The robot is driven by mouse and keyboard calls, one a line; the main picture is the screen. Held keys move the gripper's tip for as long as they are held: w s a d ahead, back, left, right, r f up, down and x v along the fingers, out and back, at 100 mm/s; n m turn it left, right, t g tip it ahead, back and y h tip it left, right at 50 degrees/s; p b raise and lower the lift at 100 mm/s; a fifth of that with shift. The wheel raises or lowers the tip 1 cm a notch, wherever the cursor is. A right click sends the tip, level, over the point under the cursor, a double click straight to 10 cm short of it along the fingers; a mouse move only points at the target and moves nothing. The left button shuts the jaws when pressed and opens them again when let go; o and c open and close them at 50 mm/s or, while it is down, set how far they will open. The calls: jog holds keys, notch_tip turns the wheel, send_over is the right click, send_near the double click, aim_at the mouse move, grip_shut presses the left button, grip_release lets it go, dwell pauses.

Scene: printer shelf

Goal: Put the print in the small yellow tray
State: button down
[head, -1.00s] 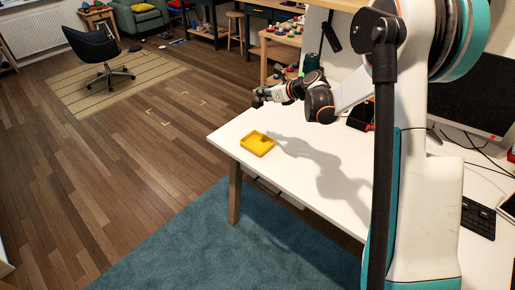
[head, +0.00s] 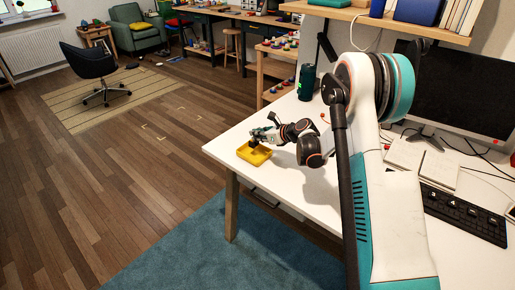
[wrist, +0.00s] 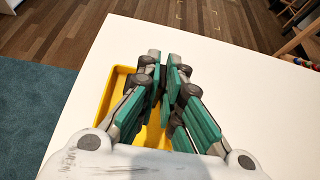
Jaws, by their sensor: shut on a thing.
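The small yellow tray (head: 263,160) sits near the left corner of the white table. It also shows in the wrist view (wrist: 108,92), below and to the left of my fingers. My gripper (head: 254,144) is low at the tray, with its fingertips over or inside it; I cannot tell whether they touch the tray. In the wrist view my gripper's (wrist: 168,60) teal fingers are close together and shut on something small. The print itself is hidden between the fingers, so its shape and colour cannot be made out.
The white table (head: 300,187) is clear around the tray, and its left edge is close by. A dark green cylinder (head: 307,82) stands at the back. A monitor (head: 460,95) and a keyboard (head: 462,212) are at the right. A wooden shelf (head: 385,22) hangs above.

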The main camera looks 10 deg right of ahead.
aim_at(257, 143)
jog(key=shift+f+b, duration=0.8)
jog(key=shift+f, duration=1.55)
jog(key=shift+f, duration=0.15)
jog(key=c, duration=1.8)
grip_release()
jog(key=shift+o, duration=0.2)
jog(key=shift+r, duration=0.25)
jog(key=p+v, duration=0.3)
jog(key=v, duration=0.9)
jog(key=shift+p, duration=0.35)
